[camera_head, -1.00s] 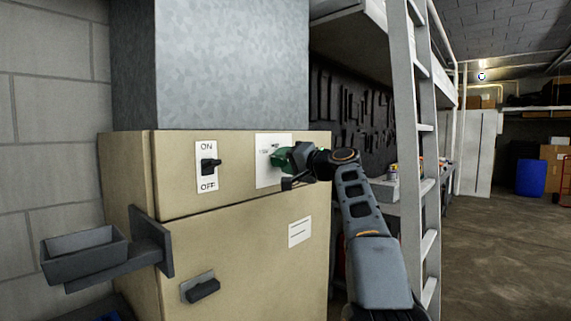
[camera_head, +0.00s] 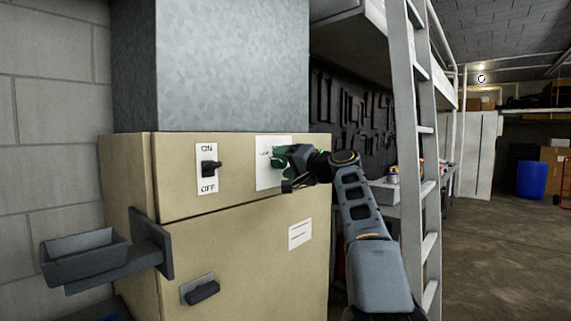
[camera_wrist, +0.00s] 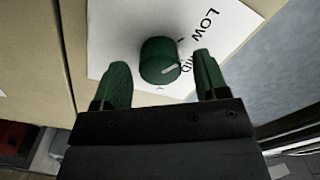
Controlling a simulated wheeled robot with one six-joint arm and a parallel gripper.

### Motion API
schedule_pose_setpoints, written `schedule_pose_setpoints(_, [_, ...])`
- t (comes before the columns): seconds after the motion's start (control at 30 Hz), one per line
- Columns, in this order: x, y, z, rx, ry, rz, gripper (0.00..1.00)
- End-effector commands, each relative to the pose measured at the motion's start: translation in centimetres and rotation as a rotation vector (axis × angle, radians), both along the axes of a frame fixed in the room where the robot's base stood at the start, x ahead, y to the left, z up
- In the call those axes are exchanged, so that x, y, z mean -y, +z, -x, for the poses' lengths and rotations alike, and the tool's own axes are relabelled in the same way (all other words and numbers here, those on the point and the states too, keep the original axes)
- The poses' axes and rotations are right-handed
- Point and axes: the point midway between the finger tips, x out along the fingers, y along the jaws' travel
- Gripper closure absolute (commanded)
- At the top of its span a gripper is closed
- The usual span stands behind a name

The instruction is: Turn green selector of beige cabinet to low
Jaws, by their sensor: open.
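The green selector (camera_wrist: 157,58) is a round knob on a white plate, with LOW and part of MID readable in the wrist view. Its white pointer line points toward the MID mark. My gripper (camera_wrist: 161,62) is open, with one green finger on each side of the knob and a visible gap at both sides. I cannot tell how deep the knob sits between them. In the head view my gripper (camera_head: 280,160) is at the upper right of the beige cabinet (camera_head: 235,245) and hides the knob and part of its white plate (camera_head: 264,176).
A black ON/OFF switch (camera_head: 210,167) sits left of the selector plate. A dark handle (camera_head: 203,292) is lower on the cabinet. A grey tray on a bracket (camera_head: 85,257) sticks out at the left. A ladder (camera_head: 426,150) stands close right of my arm.

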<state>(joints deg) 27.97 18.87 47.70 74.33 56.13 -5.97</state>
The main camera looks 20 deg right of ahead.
Motion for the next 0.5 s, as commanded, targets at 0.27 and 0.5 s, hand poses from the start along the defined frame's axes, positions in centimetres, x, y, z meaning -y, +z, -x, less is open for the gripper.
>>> schedule_pose_setpoints(0.27, [0.8, -0.2, 1.6, 0.002, -0.004, 0.000, 0.33])
schedule_pose_setpoints(0.5, [2.9, -0.3, 6.1, 0.000, -0.006, 0.000, 0.33])
